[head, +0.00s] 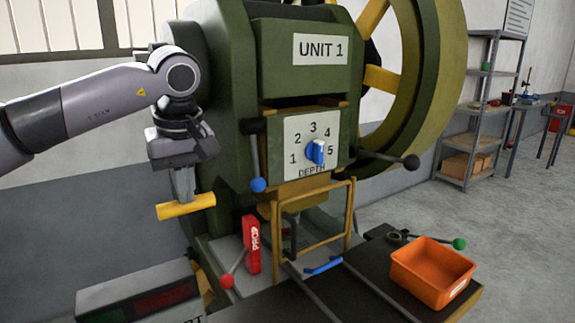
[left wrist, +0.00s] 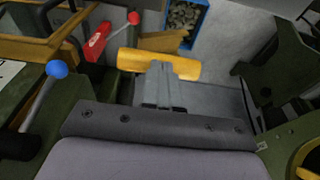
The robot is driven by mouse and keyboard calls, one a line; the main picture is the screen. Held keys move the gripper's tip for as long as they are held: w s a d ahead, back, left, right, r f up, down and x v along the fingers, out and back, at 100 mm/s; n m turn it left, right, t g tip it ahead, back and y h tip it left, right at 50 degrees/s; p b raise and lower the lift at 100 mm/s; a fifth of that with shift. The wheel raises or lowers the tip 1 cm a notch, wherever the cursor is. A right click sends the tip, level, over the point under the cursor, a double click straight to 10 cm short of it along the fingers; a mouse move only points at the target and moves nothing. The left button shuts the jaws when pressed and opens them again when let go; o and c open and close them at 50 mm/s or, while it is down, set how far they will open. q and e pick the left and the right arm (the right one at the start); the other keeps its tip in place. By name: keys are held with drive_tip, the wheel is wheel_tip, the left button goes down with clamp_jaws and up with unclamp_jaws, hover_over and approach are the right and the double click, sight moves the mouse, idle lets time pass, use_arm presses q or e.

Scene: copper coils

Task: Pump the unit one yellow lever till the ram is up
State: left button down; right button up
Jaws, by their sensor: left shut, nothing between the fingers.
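The unit one press (head: 350,83) is a big green machine with a "UNIT 1" plate. The yellow lever (head: 202,202) shows its thick cross grip low at the press's left side, roughly level; its shaft is not clear. In the left wrist view the grip (left wrist: 187,70) lies across the fingertips. My left gripper (head: 183,190) points down with its fingers shut and empty, their tips at the middle of the grip, seemingly touching it. The ram is mostly hidden behind the yellow guard frame (head: 350,215), so its height is unclear. My right gripper is not in view.
A blue-knobbed lever (head: 258,184) and a red PROP block (head: 251,245) are right of my gripper. A display box (head: 140,301) stands below. An orange bin (head: 432,272) sits on the dark bench. A blue crate of lumps (left wrist: 203,22) shows beyond the grip.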

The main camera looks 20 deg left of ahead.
sight(185, 208)
use_arm(q)
drive_tip(key=shift+d+f, duration=0.1)
drive_tip(key=shift+f, duration=0.1)
drive_tip(key=f, duration=0.1)
drive_tip(key=w+a+f, duration=0.1)
drive_tip(key=f, duration=0.1)
drive_tip(key=a+f+b, duration=0.1)
drive_tip(key=shift+w+f, duration=0.15)
drive_tip(key=shift+w, duration=0.1)
drive_tip(key=shift+w+a+f, duration=0.15)
drive_tip(key=shift+f, duration=0.2)
